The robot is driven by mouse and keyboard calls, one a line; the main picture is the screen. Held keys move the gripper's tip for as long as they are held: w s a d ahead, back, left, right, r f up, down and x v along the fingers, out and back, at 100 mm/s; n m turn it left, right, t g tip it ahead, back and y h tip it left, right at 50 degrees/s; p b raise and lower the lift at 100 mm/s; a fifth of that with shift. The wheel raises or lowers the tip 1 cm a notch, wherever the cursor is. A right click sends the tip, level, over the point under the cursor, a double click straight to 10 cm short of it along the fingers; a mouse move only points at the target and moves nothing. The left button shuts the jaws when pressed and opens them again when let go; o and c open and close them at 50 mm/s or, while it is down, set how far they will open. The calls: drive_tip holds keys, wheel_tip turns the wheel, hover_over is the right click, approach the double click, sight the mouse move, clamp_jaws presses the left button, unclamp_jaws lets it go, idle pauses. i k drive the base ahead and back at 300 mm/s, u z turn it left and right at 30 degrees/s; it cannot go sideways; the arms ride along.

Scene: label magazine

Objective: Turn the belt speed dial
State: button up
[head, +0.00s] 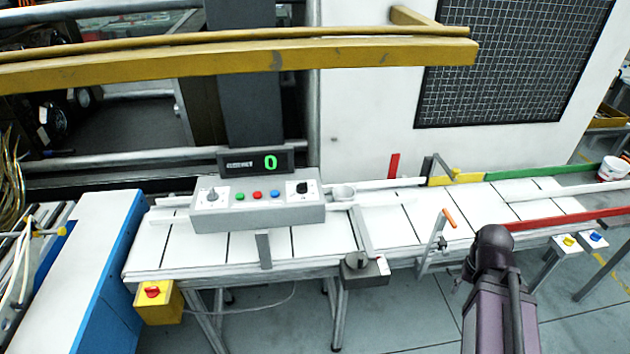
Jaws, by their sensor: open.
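A light grey control box (258,213) stands over the white conveyor belt (325,238). On its top are a grey knob (212,194) at the left and a black dial (302,187) at the right, with several coloured buttons between them. Another dark knob (355,261) sits on a small grey box at the belt's front edge. I cannot read which one is the belt speed dial. Part of my arm rises at the lower right, apart from the controls. My gripper does not show.
A display (255,161) reading green 0 stands behind the box. A yellow beam (240,62) crosses above. A yellow box with a red knob (152,291) hangs at the front left. An orange-tipped lever (449,218) stands between the belt controls and my arm. Yellow (569,241) and blue (596,236) knobs are right.

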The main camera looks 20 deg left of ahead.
sight(301, 188)
drive_tip(key=z, duration=0.25)
drive_tip(key=k, duration=1.15)
drive_tip(key=u, duration=0.6)
drive_tip(key=i, duration=1)
drive_tip(key=u, duration=0.05)
